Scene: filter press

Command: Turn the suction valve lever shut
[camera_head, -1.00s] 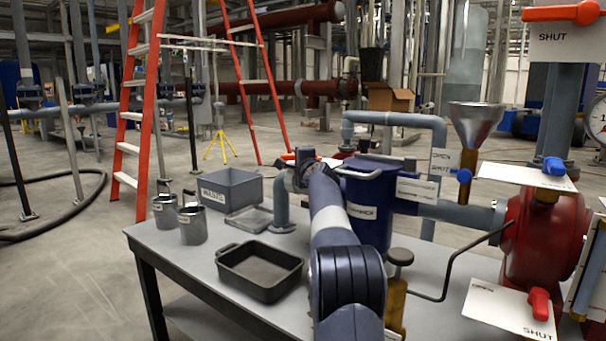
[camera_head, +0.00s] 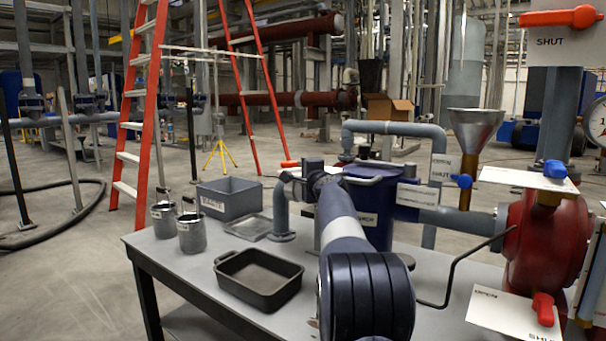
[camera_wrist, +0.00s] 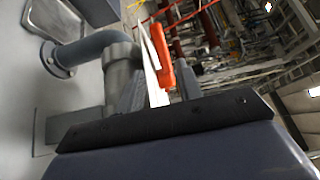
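An orange lever (camera_head: 291,163) sits on top of a bent grey pipe (camera_head: 281,212) at the table's back, left of the blue pot. It also shows in the wrist view, where the orange lever (camera_wrist: 159,52) stands beside a white plate (camera_wrist: 149,62) seen nearly edge-on; any lettering there is unreadable. My gripper (camera_head: 316,178) is close to the lever, just to its right in the head view. In the wrist view my gripper (camera_wrist: 160,85) has two grey fingers apart, with the plate and lever showing between and beyond them. Contact with the lever cannot be told.
The blue pot (camera_head: 368,226) stands close right of my gripper. Other levers are a red one marked SHUT (camera_head: 560,17), two blue ones (camera_head: 461,181) (camera_head: 555,169) and a low red one (camera_head: 543,309). A black tray (camera_head: 258,302) and grey bin (camera_head: 230,203) are on the table.

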